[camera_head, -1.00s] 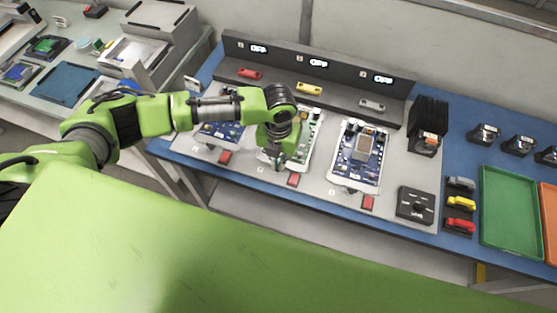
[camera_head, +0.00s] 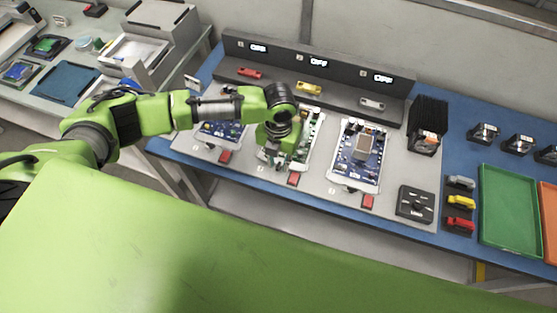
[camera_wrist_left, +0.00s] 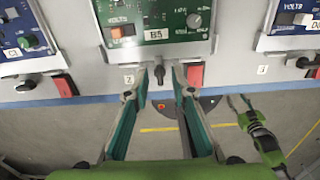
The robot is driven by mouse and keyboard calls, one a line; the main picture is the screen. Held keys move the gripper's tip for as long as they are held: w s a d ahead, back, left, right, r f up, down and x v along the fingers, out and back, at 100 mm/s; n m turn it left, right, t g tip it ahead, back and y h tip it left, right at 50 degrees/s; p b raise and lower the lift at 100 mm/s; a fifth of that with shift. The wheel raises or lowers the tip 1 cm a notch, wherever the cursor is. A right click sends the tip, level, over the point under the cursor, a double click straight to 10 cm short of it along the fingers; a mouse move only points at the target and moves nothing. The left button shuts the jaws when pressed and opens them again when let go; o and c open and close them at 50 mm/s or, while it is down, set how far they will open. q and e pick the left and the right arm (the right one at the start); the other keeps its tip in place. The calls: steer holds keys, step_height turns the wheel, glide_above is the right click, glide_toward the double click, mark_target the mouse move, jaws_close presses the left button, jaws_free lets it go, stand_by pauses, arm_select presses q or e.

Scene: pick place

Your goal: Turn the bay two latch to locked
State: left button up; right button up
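The bay two latch (camera_wrist_left: 158,73) is a small black lever at the front edge of the bay holding a green board (camera_wrist_left: 157,22) marked B5. It points toward the front edge in the left wrist view. My left gripper (camera_wrist_left: 160,71) is open, one fingertip on each side of the latch; contact cannot be told. In the head view my left gripper (camera_head: 272,157) is over the front of the middle bay and hides the latch. My right gripper (camera_wrist_left: 238,100) shows at the right of the left wrist view, open and empty below the bench edge.
A red block (camera_wrist_left: 195,75) sits right of the latch, close to the right finger. A blue board (camera_head: 358,155) lies in bay three, another (camera_head: 220,132) in bay one. The bay two display (camera_head: 318,62) reads OFF. A black box (camera_head: 416,205) and green tray (camera_head: 510,212) stand right.

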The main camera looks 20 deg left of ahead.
mark_target(279, 165)
arm_select(q)
step_height(279, 165, up, 12)
stand_by(0.6)
